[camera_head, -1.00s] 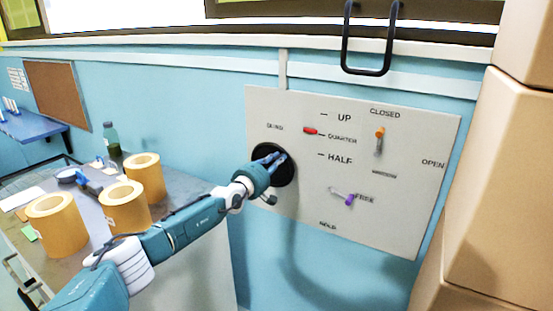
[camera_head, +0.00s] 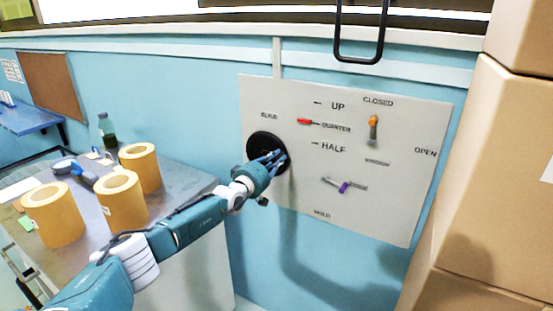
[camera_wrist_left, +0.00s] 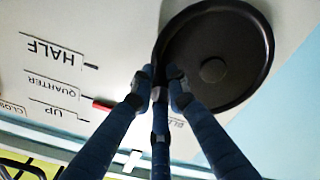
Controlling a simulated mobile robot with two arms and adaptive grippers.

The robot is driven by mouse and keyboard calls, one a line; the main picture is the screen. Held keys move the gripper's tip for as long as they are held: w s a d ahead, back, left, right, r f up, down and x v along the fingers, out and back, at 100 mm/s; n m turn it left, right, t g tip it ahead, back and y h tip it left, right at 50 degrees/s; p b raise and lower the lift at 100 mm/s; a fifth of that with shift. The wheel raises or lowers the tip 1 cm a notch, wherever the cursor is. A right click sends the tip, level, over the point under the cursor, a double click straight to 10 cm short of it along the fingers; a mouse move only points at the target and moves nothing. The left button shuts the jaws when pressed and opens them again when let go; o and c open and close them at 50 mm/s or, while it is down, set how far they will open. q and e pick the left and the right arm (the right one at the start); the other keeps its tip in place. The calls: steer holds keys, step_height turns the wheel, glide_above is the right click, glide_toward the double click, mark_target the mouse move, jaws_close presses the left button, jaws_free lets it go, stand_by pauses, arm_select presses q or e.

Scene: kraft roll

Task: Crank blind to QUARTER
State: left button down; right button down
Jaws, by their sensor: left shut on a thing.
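The white panel (camera_head: 400,215) carries a round black crank disc (camera_head: 255,142) under the word BLIND. My left gripper (camera_head: 279,158) is at the disc's lower right side, shut on the crank's handle, which its fingers hide. In the left wrist view the blue fingers (camera_wrist_left: 162,85) close together at the edge of the disc (camera_wrist_left: 240,75). The red pointer (camera_head: 304,121) is beside the QUARTER mark (camera_head: 336,127), between UP and HALF; it also shows near QUARTER in the left wrist view (camera_wrist_left: 102,105). My right gripper is not in view.
The panel also has an orange lever (camera_head: 373,124) below CLOSED and a purple-tipped lever (camera_head: 343,187) lower down. Tan rolls (camera_head: 122,200) stand on a grey table at left. Stacked cardboard boxes (camera_head: 500,180) rise at right. A black handle bar (camera_head: 358,58) hangs above.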

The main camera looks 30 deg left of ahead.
arm_select(q)
steer(key=shift+d+f, duration=0.1)
steer(key=shift+f, duration=0.15)
steer(key=c, duration=1.9)
jaws_free()
steer(key=shift+o, duration=0.9)
steer(key=shift+r, duration=0.1)
steer(key=shift+s, duration=0.1)
